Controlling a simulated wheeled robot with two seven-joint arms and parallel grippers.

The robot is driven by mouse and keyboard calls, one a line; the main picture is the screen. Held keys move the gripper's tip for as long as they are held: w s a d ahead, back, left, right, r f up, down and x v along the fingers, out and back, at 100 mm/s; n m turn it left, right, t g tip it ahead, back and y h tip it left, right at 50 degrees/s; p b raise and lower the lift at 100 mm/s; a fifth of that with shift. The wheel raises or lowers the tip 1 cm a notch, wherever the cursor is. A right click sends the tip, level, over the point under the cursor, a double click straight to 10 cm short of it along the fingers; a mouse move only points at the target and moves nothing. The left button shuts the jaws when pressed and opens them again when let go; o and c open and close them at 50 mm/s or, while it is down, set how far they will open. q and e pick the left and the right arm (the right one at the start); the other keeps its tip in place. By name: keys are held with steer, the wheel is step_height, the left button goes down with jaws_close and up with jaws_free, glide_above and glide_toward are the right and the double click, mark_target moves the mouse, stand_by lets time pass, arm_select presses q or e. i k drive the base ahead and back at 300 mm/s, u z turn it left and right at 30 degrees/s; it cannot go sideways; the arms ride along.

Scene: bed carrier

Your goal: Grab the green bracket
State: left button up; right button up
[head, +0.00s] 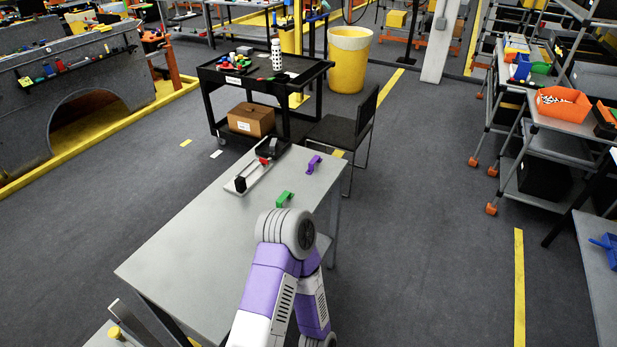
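The green bracket (284,198) lies on the grey table (185,258), toward its far right part, just beyond a bent joint of one of my purple and white arms. Nothing is touching the bracket. A purple bracket (313,164) lies farther back near the table's right edge. Neither of my grippers can be seen; only arm links show, and they cover part of the table's right side.
A fixture with black and red parts (255,172) sits at the table's far end, left of the brackets. A black chair (345,132) stands close behind. A black cart (262,75) is beyond. The table's left and near surface is bare.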

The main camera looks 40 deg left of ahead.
mark_target(287, 194)
steer(key=i, duration=3.15)
steer(key=z, duration=4.2)
